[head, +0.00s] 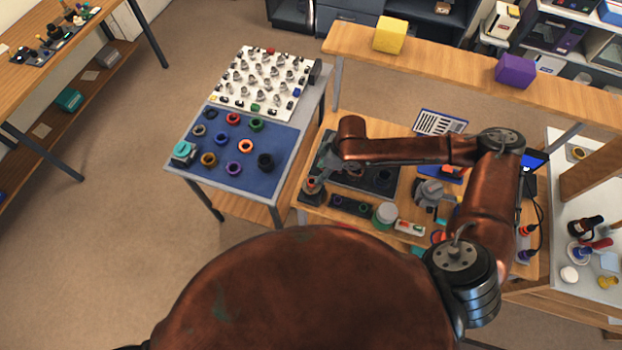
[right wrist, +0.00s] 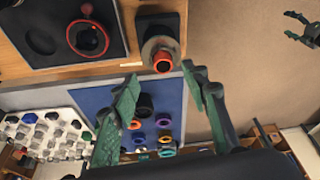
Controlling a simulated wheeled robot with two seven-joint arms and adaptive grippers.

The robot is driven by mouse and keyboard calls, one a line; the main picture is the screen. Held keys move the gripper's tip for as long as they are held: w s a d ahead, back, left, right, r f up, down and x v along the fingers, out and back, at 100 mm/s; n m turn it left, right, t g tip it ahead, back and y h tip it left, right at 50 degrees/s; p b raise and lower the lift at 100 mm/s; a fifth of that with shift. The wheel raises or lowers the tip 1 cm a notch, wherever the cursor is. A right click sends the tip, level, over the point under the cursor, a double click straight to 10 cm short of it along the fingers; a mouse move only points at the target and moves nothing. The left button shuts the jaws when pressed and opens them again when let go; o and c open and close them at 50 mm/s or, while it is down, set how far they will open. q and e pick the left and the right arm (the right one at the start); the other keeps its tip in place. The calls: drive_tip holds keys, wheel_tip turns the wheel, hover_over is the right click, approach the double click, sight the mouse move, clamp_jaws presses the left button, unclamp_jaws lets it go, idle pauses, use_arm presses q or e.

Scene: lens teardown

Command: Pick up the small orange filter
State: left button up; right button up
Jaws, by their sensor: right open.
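An orange ring (head: 246,146) lies on the blue mat among other coloured rings; it also shows in the right wrist view (right wrist: 134,125). A second orange-red ring (right wrist: 163,62) tops a grey round part on a dark block, seen small in the head view (head: 312,184). I cannot tell for sure which is the named filter. My right gripper (right wrist: 161,74) is open, its fingers on either side of that second ring in the picture, with nothing held. In the head view the right gripper (head: 322,164) hangs just above that part. A dark claw, seemingly my left gripper (right wrist: 304,28), shows at the upper right.
The blue mat (head: 275,140) holds several rings and a teal-topped block (head: 183,150). A white board (head: 245,100) with small parts lies behind it. A dark tray (right wrist: 45,50) with a red-rimmed ring stands beside the second orange ring. Open floor separates the tables.

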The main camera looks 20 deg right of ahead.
sight(312, 181)
drive_tip(key=x, duration=0.2)
drive_tip(key=p+x, duration=0.1)
drive_tip(key=x, duration=0.4)
drive_tip(key=shift+a+r, duration=0.1)
drive_tip(key=shift+a, duration=0.3)
drive_tip(key=shift+c, duration=0.3)
drive_tip(key=c, duration=0.8)
